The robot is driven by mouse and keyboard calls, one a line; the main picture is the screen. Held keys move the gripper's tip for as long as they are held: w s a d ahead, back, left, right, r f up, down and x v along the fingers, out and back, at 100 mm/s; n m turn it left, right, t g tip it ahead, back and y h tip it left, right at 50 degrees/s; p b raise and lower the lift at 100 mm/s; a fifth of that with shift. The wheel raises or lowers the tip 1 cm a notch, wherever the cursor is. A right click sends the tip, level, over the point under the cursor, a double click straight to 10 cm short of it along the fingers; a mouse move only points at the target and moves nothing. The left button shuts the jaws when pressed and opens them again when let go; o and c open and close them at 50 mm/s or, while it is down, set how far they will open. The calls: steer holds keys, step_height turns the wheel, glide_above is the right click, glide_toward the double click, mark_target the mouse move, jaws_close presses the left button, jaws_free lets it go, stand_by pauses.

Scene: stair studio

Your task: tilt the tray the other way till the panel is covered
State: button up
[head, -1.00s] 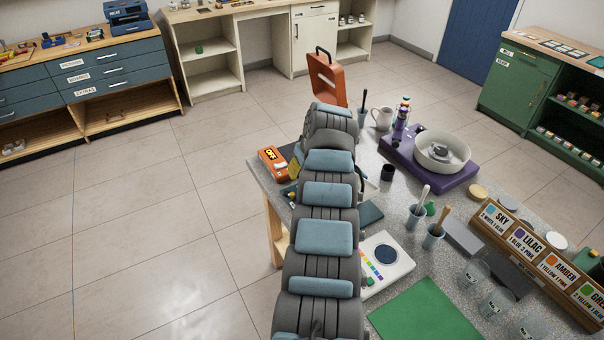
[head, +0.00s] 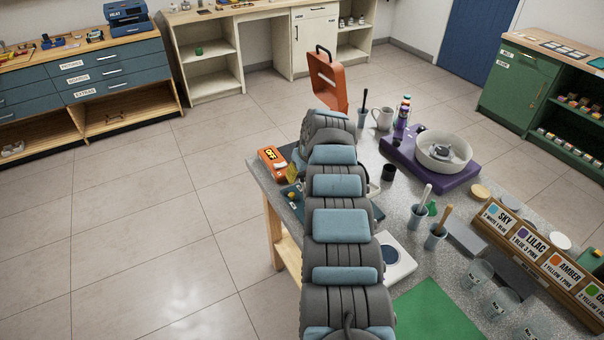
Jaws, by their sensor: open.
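A dark teal flat thing, possibly the tray, lies on the grey table under my arm. Its left part (head: 291,196) and its right corner (head: 377,213) show on either side of the arm, and the middle is hidden. I cannot tell whether it is tilted, and no panel in it can be made out. My gripper is hidden behind my own arm links, so its place relative to the tray cannot be seen. A small yellowish piece (head: 297,170) shows just left of the arm.
An orange display device (head: 272,160) sits at the table's left edge, near an upright orange piece (head: 328,82). A purple base (head: 450,186) bears a white bowl (head: 429,160). Brush cups (head: 434,238), a green sheet (head: 435,315) and a labelled rack (head: 520,245) crowd the right.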

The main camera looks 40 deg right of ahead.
jaws_close()
